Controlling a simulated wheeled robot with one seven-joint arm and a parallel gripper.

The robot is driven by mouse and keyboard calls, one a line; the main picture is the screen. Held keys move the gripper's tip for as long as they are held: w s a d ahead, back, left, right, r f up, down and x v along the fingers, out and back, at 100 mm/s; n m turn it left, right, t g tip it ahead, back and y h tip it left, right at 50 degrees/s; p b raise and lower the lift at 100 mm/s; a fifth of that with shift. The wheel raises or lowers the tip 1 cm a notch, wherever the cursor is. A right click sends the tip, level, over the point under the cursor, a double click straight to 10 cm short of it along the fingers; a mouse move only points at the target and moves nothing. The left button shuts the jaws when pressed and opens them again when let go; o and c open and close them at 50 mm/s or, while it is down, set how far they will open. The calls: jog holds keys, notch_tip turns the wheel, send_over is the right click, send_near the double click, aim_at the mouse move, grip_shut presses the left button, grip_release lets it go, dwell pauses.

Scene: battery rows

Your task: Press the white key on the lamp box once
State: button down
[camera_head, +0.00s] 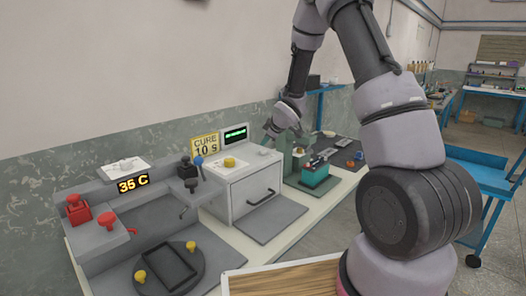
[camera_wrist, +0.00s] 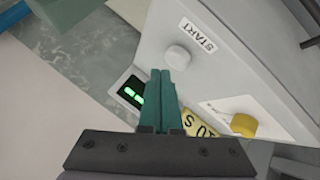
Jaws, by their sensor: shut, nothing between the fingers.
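The lamp box (camera_head: 232,190) is a pale box with a drawer-like front and a black handle, standing on the bench in the head view. Its top also shows in the wrist view (camera_wrist: 215,75). The white key (camera_wrist: 178,57) is a round white knob beside a START label (camera_wrist: 198,35). My gripper (camera_wrist: 161,74) has green fingers, shut and empty. Its tips appear just beside the white key in the wrist view; I cannot tell whether they touch it. In the head view my arm reaches over the right side of the box, and the fingertips are not clear.
A yellow knob (camera_wrist: 243,125) sits on the same box top. A green-lit display (camera_head: 236,134) and a yellow CURE 10 S sign (camera_head: 205,145) stand behind. A grey station with a 35 C display (camera_head: 133,184) is left; a green fixture (camera_head: 314,175) is right.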

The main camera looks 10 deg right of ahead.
aim_at(265, 151)
dwell(0.5)
jog(key=shift+f, duration=0.4)
jog(key=shift+f, duration=0.5)
dwell(0.6)
dwell(0.3)
jog(key=shift+r, duration=0.9)
jog(key=shift+r, duration=2.55)
